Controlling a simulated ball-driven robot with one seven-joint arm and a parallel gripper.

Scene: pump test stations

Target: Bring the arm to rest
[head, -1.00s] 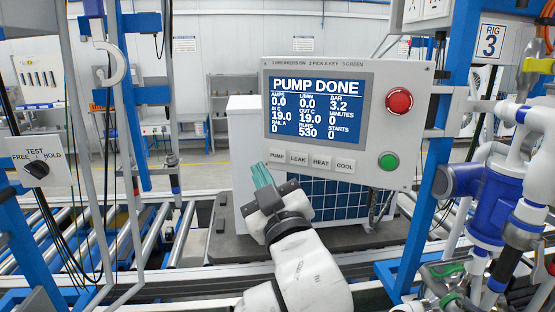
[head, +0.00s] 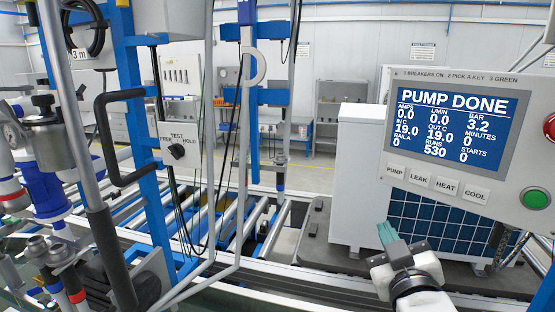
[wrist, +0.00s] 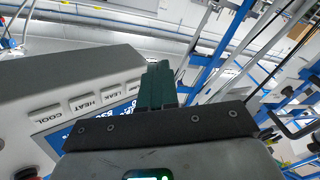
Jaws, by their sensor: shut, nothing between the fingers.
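My gripper (head: 387,235) is in the lower right of the head view, with its green fingers together and nothing between them. It points up and away, in front of the white heat pump unit (head: 350,185) and below the left end of the control panel. In the wrist view my gripper's fingers (wrist: 157,85) stand close together at the middle. The control panel (head: 465,212) has a screen reading PUMP DONE (head: 455,125). Its PUMP, LEAK, HEAT and COOL keys (head: 435,182) also show in the wrist view. The fingers appear apart from the keys.
A green button (head: 535,198) and a partly cut-off red button (head: 550,127) are on the panel's right. Blue posts, hanging cables and a TEST switch box (head: 179,145) stand at the left. A black handle (head: 112,140) juts out there. Roller conveyor (head: 235,225) runs behind.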

